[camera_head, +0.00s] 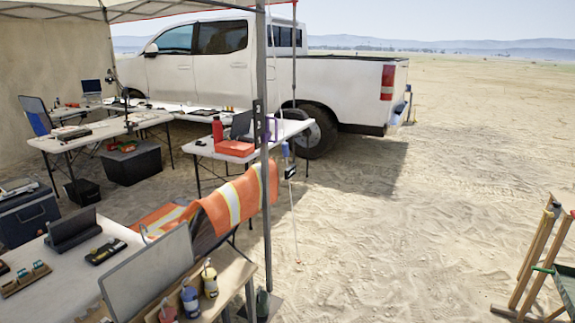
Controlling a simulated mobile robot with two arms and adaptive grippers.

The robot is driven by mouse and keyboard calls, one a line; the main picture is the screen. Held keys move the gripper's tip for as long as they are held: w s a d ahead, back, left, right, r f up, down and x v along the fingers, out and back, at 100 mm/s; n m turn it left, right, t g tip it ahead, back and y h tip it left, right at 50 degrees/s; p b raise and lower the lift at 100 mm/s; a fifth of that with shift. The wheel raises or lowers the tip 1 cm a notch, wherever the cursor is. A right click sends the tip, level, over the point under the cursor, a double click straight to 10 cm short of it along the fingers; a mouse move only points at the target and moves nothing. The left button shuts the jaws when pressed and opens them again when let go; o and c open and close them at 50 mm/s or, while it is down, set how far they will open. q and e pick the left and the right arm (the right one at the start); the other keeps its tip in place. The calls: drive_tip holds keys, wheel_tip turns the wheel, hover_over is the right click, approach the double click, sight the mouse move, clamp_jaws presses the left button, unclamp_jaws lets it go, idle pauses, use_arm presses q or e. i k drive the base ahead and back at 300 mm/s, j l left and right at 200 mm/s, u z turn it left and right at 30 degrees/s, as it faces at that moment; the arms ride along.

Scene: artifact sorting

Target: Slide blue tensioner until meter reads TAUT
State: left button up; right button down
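A small blue piece (286,150), which looks like the tensioner, sits on or beside a thin line (293,210) that runs down from the canopy to the sand. Just below it hangs a small dark box with a pale face (290,172), which looks like the meter. Its reading is too small to make out. The grey tent pole (266,200) stands just left of both. Neither of my grippers is in view.
An orange vest (240,198) drapes over a chair left of the pole. A near table (75,290) holds devices, and a shelf holds small pots (190,300). A white pickup (335,92) stands behind. A wooden stand (535,260) is at right. Open sand lies between.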

sight(285, 147)
drive_tip(key=i+l, duration=0.2)
drive_tip(key=i+l+u, duration=0.15)
drive_tip(key=l, duration=0.3)
drive_tip(key=i+l, duration=0.25)
drive_tip(key=i+l+u, duration=0.15)
drive_tip(key=l, duration=0.25)
drive_tip(key=i+l, duration=0.25)
drive_tip(key=i+l+u, duration=0.1)
drive_tip(key=l, duration=0.35)
drive_tip(key=i+l+u, duration=0.1)
drive_tip(key=l, duration=0.3)
drive_tip(key=i+l, duration=0.45)
drive_tip(key=i+j+u, duration=0.05)
